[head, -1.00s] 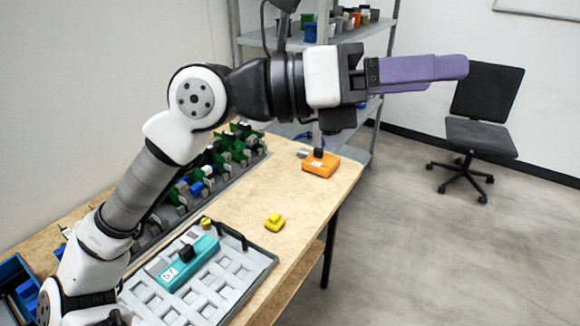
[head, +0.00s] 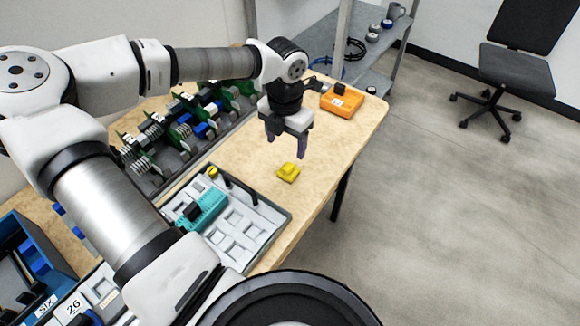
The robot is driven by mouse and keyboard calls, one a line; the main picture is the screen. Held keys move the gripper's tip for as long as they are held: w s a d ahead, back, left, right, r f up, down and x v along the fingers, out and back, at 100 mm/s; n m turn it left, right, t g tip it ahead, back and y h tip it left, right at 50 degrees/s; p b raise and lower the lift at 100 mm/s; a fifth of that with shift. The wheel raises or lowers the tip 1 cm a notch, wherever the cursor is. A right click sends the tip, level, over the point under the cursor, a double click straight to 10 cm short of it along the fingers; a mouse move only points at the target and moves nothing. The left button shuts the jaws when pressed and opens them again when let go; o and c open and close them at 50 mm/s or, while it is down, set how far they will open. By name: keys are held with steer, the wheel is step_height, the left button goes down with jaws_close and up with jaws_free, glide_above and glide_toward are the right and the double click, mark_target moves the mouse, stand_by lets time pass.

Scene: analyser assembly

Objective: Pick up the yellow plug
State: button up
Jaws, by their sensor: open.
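The yellow plug (head: 288,172) lies on the bare wooden table top, between the grey tray and the table's right edge. My gripper (head: 286,151) points down above the table, just behind and above the plug in the head view. Its purple fingers are apart with nothing between them. The plug is fully visible and apart from the fingers.
A grey tray (head: 268,225) with a teal module (head: 202,211) and a small yellow knob (head: 212,172) is at the near left. An orange box (head: 342,103) stands behind right. Green boards (head: 180,130) line the left. Shelving and a chair (head: 515,75) are beyond.

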mark_target(289, 166)
step_height(289, 166, down, 5)
steer(key=shift+r+p, duration=0.2)
steer(key=shift+p, duration=0.15)
steer(key=shift+s+d+f+p, duration=0.15)
steer(key=shift+f+p, duration=0.45)
steer(key=shift+f, duration=0.75)
steer(key=shift+d+f+p, duration=0.15)
steer(key=shift+f+p, duration=0.4)
steer(key=shift+f, duration=0.75)
steer(key=c, duration=1.2)
steer(key=shift+r, duration=0.15)
step_height(289, 166, up, 20)
steer(key=b, duration=0.4)
steer(key=shift+f, duration=0.2)
